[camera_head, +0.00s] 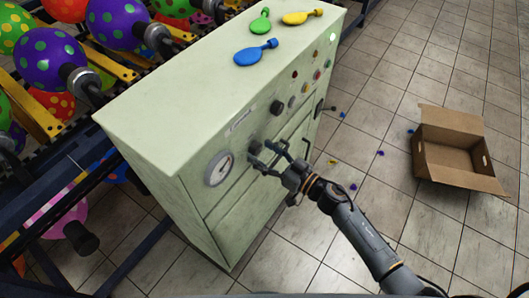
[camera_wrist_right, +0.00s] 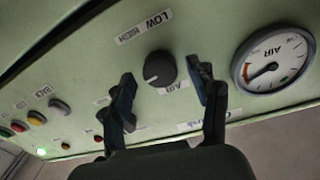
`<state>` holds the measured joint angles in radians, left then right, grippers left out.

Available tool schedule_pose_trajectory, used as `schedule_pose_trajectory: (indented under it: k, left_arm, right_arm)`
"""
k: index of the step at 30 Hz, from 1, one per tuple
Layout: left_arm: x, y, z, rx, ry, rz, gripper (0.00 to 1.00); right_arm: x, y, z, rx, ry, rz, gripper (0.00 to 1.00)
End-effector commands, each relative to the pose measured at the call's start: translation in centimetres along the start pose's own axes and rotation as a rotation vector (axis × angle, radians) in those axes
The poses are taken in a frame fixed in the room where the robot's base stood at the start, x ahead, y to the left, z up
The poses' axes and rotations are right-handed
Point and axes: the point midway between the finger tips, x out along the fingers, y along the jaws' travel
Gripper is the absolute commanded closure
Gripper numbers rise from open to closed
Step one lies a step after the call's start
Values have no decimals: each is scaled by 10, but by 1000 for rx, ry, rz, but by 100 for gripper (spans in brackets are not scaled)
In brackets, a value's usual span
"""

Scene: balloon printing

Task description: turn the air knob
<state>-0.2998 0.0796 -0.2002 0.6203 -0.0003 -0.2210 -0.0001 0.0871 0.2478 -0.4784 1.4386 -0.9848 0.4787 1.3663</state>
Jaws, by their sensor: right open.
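The air knob (camera_wrist_right: 160,69) is a round dark knob on the pale green cabinet's front panel. In the right wrist view it sits between my two open fingers, with a gap on each side. A "LOW HIGH" label is beside it and an "AIR" label is close by. My right gripper (camera_wrist_right: 165,84) is open and holds nothing. In the head view the right gripper (camera_head: 268,154) is at the panel, to the right of the air gauge (camera_head: 219,168), and partly covers the knob area. The left gripper does not show.
The green cabinet (camera_head: 150,125) carries blue, green and yellow deflated balloons on top. Another black knob (camera_head: 277,107) and several coloured buttons are farther along the panel. Patterned balloons fill the rack at left. An open cardboard box (camera_head: 455,180) stands on the tiled floor at right.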

Motion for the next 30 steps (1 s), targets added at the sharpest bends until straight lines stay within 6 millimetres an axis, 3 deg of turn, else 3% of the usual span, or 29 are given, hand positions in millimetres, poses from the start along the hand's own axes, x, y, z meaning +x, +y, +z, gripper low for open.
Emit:
schedule_pose_trajectory:
  k: [5,13,23,30]
  left_arm:
    - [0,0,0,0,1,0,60]
    - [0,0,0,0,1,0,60]
    - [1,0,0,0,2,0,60]
    - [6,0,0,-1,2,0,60]
  right_arm:
    - [0,0,0,0,0,0,40]
    - [0,0,0,0,0,0,94]
    - [0,0,1,-42,2,0,94]
    - [0,0,2,-184,11,-1,94]
